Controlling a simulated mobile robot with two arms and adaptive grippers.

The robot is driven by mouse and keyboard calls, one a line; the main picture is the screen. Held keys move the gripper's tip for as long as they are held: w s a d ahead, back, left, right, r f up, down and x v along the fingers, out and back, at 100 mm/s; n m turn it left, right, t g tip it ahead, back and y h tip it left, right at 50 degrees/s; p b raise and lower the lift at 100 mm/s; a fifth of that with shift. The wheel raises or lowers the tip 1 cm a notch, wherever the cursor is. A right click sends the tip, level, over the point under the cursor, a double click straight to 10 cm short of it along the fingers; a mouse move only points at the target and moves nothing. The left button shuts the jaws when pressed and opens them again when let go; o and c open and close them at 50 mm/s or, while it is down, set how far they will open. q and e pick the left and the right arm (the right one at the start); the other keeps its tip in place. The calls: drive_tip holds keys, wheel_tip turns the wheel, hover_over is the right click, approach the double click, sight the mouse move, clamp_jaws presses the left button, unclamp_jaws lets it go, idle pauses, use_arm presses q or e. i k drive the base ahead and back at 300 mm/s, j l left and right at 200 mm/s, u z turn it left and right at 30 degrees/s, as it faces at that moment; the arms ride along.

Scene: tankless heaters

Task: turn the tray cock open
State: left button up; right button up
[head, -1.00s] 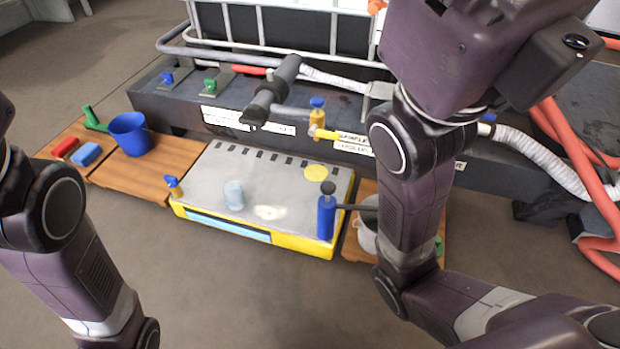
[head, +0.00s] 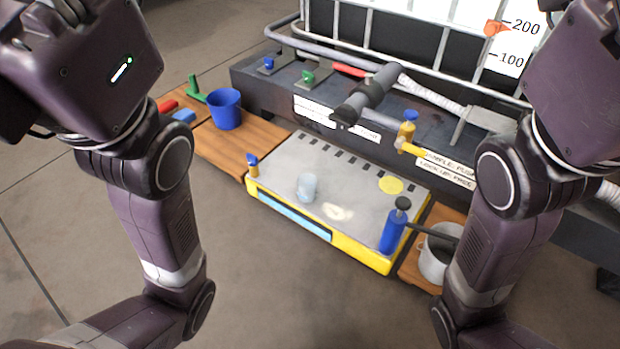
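The tray is a low yellow-sided box with a grey top (head: 330,160) in the middle of the head view. A small brass cock with a blue handle (head: 252,166) stands at its left corner; I take it to be the tray cock. Its handle looks upright, but it is too small to tell its exact setting. Both my arms rise at the sides and leave the top of the picture, so neither gripper shows. Nothing of mine touches the tray or its cock.
On the tray are a clear cup (head: 307,187), a yellow disc (head: 390,185) and a blue pump (head: 394,228). Another brass cock (head: 406,130) sits on the dark bench behind. A blue bucket (head: 225,110) stands left, a grey bucket (head: 435,262) right. The front floor is clear.

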sight(253, 161)
drive_tip(key=i+j+z, duration=0.1)
drive_tip(key=j+z, duration=0.8)
drive_tip(key=i+j, duration=0.05)
drive_tip(key=j, duration=0.05)
